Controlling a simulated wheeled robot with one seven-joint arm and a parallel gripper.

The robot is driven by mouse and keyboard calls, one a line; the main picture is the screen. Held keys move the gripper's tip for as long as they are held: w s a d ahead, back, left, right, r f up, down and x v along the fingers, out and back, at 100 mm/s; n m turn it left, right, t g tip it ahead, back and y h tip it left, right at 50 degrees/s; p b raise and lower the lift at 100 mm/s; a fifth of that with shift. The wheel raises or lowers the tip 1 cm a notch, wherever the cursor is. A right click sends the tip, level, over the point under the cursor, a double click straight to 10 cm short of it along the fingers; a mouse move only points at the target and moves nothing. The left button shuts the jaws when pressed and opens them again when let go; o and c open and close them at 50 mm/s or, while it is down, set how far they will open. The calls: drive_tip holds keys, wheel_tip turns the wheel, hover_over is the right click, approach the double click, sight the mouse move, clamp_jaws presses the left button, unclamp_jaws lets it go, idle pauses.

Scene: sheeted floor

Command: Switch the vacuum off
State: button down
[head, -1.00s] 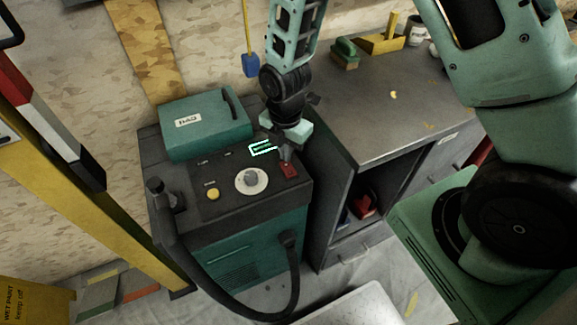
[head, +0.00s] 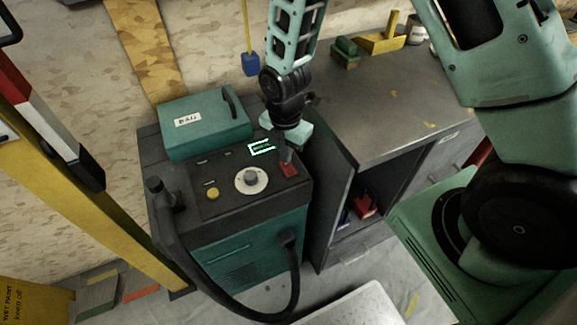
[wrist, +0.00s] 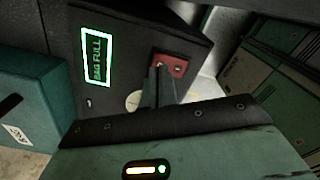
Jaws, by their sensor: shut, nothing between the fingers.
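The vacuum (head: 250,240) is a teal and dark grey box on the floor, with a dark control panel on top. On the panel are a white dial (head: 251,180), a yellow button (head: 212,194) and a red switch (head: 289,169). A lit display (head: 262,148) reads BAG FULL in the wrist view (wrist: 97,58). My gripper (head: 286,158) is shut and empty, pointing down at the red switch. In the wrist view its fingers (wrist: 156,88) overlap part of the red switch (wrist: 170,66); I cannot tell whether they touch it. The dial is mostly hidden there.
A black hose (head: 292,275) loops in front. A grey workbench (head: 375,110) stands right, with brushes and a mug behind. A yellow post (head: 90,190) leans at left.

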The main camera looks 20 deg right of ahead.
drive_tip(key=shift+f+b, duration=0.55)
drive_tip(key=shift+f, duration=0.3)
idle(0.3)
wheel_tip(320, 180, up, 7)
drive_tip(key=p, duration=0.6)
drive_tip(key=shift+f, duration=0.1)
idle(0.6)
drive_tip(key=s+a+r+m, duration=0.3)
drive_tip(key=s+r+m, duration=0.5)
drive_tip(key=s+r, duration=0.2)
drive_tip(key=s+a+r+m, duration=0.3)
drive_tip(key=s+r+m, duration=0.5)
drive_tip(key=s+r, duration=0.2)
drive_tip(key=shift+a+r+y, duration=0.15)
drive_tip(key=shift+r+y, duration=0.15)
